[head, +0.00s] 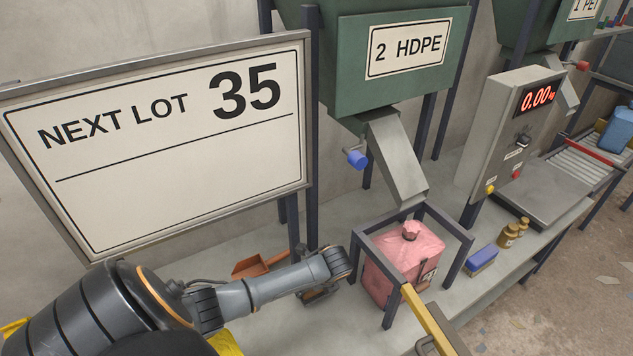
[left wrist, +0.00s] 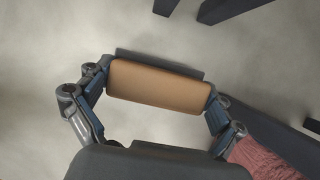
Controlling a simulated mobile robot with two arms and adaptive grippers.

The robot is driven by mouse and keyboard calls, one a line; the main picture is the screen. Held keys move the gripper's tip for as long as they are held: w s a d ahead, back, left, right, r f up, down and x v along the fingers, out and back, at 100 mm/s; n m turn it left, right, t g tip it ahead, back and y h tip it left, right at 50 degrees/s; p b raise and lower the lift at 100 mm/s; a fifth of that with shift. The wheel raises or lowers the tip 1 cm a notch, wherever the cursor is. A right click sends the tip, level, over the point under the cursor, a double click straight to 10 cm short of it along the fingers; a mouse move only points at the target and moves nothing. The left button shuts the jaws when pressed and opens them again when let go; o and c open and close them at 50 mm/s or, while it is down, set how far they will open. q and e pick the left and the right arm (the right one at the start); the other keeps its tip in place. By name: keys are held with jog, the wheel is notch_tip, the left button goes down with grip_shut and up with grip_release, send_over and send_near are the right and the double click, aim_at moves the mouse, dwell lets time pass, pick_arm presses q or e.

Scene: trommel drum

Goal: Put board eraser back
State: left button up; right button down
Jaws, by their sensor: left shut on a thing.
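The board eraser is a tan block (left wrist: 160,86) with a dark grey layer along its far edge. In the left wrist view it lies crosswise between the two fingers of my left gripper (left wrist: 155,95), which is shut on its ends. In the head view my left gripper (head: 322,292) is low, below the right end of the whiteboard (head: 150,215) and left of the pink container. The eraser is mostly hidden there by the gripper and arm. The board reads "NEXT LOT 35" and its lower part is blank. My right gripper is not in view.
A pink container (head: 398,262) stands inside a dark frame under the "2 HDPE" chute (head: 397,160). A brown scoop-like thing (head: 257,264) lies left of my gripper. A blue block (head: 482,262) and small brass weights (head: 508,236) lie right. Dark posts rise behind the board.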

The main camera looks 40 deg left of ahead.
pick_arm(q)
notch_tip(320, 180, down, 2)
jog(key=shift+f, duration=0.1)
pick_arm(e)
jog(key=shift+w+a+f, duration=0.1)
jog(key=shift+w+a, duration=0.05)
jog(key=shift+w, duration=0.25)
pick_arm(q)
jog(key=o, duration=1.2)
jog(key=shift+f, duration=0.1)
jog(key=p+v, duration=0.1)
jog(key=v, duration=1.1)
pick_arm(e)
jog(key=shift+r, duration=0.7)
